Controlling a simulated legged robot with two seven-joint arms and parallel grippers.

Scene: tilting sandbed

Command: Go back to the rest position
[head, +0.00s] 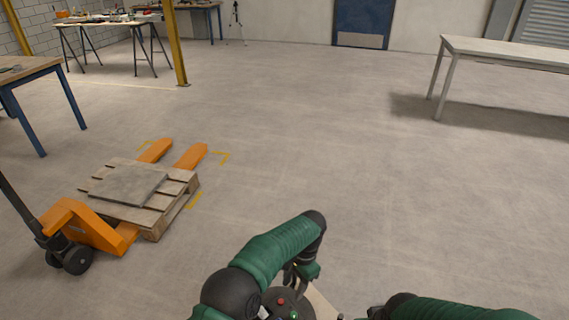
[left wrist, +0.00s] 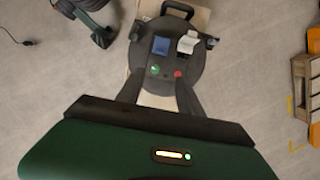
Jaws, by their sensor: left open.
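My left arm comes in at the bottom of the head view, green with dark joints. Its left gripper (head: 303,275) points down over a dark round unit (head: 285,302) with a red and a green button. In the left wrist view, the two dark fingers of the left gripper (left wrist: 158,85) are apart with nothing between them. Beyond them is the round unit (left wrist: 162,60), with a handle, a blue patch and a white patch; I cannot tell whether the fingers touch it. My right arm shows only partly at the bottom right of the head view; its jaws are not clear.
An orange pallet jack (head: 80,228) with a wooden pallet (head: 155,220) stands at the left. A blue-legged table (head: 40,70) is at the far left, a pale table (head: 500,48) at the right back. Open floor (head: 330,140) lies between.

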